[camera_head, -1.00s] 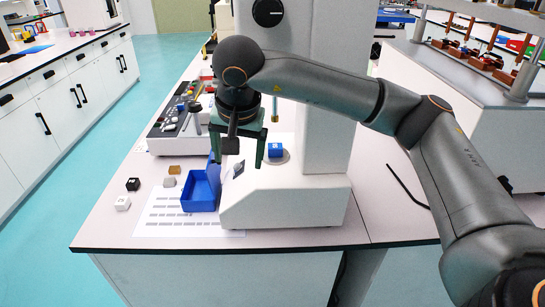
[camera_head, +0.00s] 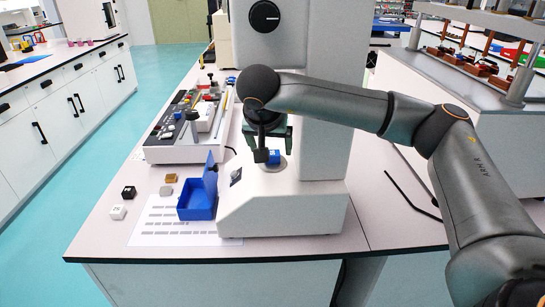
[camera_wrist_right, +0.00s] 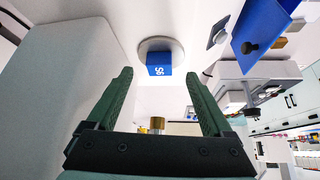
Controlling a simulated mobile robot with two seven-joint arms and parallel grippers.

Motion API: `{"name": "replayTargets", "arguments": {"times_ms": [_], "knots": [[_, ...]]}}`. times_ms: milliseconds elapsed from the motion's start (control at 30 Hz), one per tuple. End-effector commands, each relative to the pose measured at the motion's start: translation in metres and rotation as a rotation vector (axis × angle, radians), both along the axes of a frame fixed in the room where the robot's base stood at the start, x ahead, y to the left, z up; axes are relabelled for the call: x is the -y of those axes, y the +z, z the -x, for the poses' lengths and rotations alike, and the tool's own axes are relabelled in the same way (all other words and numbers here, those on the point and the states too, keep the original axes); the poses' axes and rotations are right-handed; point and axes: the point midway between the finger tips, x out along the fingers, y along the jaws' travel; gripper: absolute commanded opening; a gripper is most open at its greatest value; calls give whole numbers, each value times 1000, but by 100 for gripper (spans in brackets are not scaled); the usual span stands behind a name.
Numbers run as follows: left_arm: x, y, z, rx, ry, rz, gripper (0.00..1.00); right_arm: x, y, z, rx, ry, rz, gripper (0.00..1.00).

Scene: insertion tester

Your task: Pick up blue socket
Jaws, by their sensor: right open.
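The blue socket (camera_head: 274,156), a small cube, sits on a round grey plate (camera_wrist_right: 181,49) on the white machine's base. In the right wrist view, the socket (camera_wrist_right: 159,63) shows white markings on its face. My right gripper (camera_head: 266,140) is at the socket, partly covering it in the head view. In the right wrist view, my gripper's green fingers (camera_wrist_right: 160,75) are spread wide, with the socket beyond and between their tips. Nothing is held between them. My left gripper is in neither view.
The tall white machine (camera_head: 322,130) rises close beside my right gripper. An open blue box (camera_head: 196,213) stands left of its base on a printed sheet (camera_head: 160,228). Black (camera_head: 128,192), white (camera_head: 118,212), brown (camera_head: 171,178) and grey (camera_head: 166,190) blocks lie further left. A control panel (camera_head: 180,150) is behind them.

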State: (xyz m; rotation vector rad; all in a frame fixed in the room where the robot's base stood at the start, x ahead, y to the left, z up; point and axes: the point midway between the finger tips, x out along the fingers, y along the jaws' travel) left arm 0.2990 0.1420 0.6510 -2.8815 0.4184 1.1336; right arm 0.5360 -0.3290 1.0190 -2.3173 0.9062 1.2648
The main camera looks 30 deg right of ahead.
Motion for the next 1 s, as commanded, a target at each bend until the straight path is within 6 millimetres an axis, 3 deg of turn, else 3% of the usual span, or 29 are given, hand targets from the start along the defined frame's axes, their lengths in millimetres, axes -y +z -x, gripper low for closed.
{"name": "replayTargets", "arguments": {"times_ms": [200,467,1000], "knots": [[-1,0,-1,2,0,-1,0,11,-26,-10,-2,-2,-1,85],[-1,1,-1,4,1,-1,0,12,-28,-12,0,-1,-1,85],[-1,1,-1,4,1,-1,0,12,-28,-12,0,-1,-1,27]]}}
